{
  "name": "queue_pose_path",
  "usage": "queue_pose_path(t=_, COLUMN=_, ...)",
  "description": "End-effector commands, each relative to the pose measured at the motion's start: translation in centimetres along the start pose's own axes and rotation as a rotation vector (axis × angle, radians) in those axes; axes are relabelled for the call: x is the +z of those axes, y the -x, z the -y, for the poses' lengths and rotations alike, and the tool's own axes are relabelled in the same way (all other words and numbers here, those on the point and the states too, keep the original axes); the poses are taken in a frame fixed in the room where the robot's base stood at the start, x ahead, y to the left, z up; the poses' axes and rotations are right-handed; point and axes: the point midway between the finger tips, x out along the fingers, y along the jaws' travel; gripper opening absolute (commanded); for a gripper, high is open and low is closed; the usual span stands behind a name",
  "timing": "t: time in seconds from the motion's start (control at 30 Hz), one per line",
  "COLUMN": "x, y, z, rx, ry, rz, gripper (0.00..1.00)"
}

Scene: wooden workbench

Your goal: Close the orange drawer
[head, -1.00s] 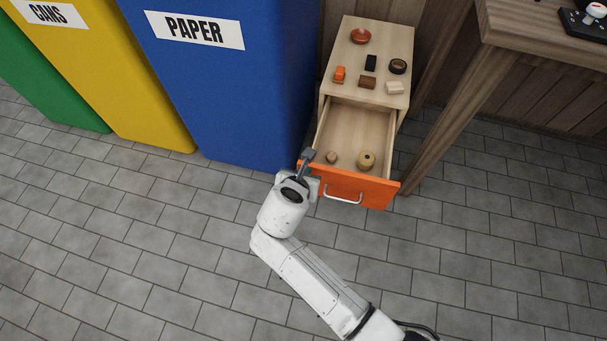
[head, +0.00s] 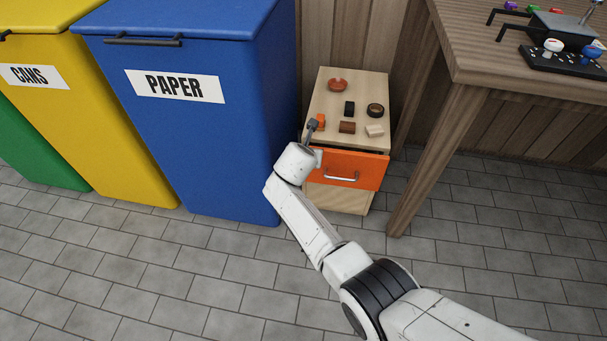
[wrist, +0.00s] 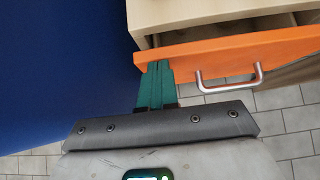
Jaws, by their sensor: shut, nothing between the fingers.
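The orange drawer front (head: 350,168) is on a small light-wood cabinet (head: 325,98) and has a silver bar handle (head: 341,177). In the wrist view the drawer front (wrist: 235,52) stands a little out from the cabinet, with a dark gap behind its top edge. The drawer's inside is hidden in the head view. My gripper (head: 313,124) is at the left end of the drawer front. In the wrist view its teal fingers (wrist: 157,72) are together and empty, their tips at the front's left part, left of the handle (wrist: 228,82). Exact contact is hard to tell.
On the cabinet top are a red bowl (head: 337,85), a black block (head: 349,108), a dark ring (head: 375,110) and several small blocks. A blue paper bin (head: 190,140) stands close on the left. A wooden workbench (head: 462,100) stands on the right. Tiled floor is open in front.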

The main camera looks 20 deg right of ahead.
Motion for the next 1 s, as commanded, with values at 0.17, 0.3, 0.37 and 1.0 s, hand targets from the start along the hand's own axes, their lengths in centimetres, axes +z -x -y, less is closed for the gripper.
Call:
queue_pose_path(t=0.17, x=1.3, y=-1.8, z=0.0, rx=-0.002, ry=0.000, rz=0.000, gripper=0.00)
queue_pose_path(t=0.3, x=1.9, y=-2.2, z=0.0, rx=0.000, ry=0.000, rz=0.000, gripper=0.00)
queue_pose_path(t=0.37, x=2.1, y=-2.3, z=-0.1, rx=0.002, ry=0.000, rz=0.001, gripper=0.00)
queue_pose_path(t=1.0, x=2.3, y=-1.5, z=-0.1, rx=0.001, ry=-0.003, rz=0.004, gripper=0.00)
